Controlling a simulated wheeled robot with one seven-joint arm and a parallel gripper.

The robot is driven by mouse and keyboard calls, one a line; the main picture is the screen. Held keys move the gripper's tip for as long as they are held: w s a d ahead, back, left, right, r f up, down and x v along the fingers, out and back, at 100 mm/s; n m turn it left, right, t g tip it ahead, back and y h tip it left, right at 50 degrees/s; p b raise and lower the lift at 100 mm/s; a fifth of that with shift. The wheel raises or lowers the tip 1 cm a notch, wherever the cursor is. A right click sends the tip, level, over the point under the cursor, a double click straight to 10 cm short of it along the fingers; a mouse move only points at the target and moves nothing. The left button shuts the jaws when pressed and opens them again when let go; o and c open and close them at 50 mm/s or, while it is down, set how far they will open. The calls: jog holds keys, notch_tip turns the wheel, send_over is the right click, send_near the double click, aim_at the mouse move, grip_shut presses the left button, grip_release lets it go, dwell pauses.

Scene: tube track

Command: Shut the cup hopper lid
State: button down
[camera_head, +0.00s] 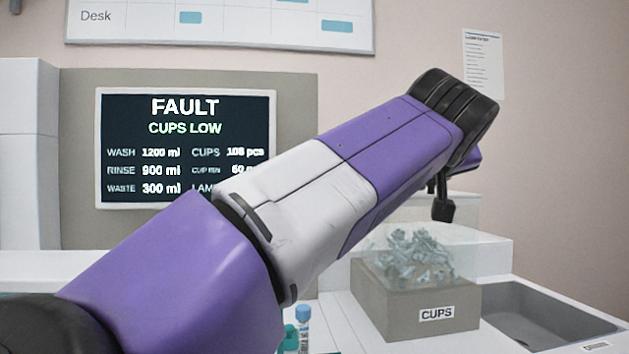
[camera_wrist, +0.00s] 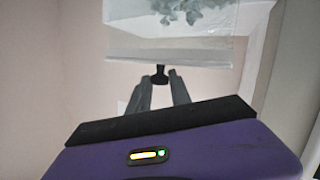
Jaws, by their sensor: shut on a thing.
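The cup hopper (camera_head: 400,308) is a grey-brown box marked CUPS, with clear upper walls and a heap of pale cups (camera_head: 415,262) inside. A pale see-through panel rises at its back, partly behind my arm; I take it for the lid. In the wrist view the lid (camera_wrist: 190,48) shows as a see-through panel with a pale edge, and cups show through it. My gripper (camera_wrist: 159,77) is shut on a small dark knob (camera_wrist: 160,69) at the panel's edge. In the head view my arm hides much of the lid, and its exact angle is unclear.
A sink (camera_head: 545,315) lies right of the hopper. A dark screen (camera_head: 185,150) reading FAULT, CUPS LOW stands at the left. A small tube with a blue cap (camera_head: 303,318) stands below my arm. The white counter (camera_head: 340,325) is clear just left of the hopper.

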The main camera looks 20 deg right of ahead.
jog(key=shift+s+f, duration=0.1)
jog(key=shift+f, duration=0.4)
jog(key=c, duration=1.3)
grip_release()
jog(key=shift+o, duration=0.5)
jog(key=shift+a, duration=0.15)
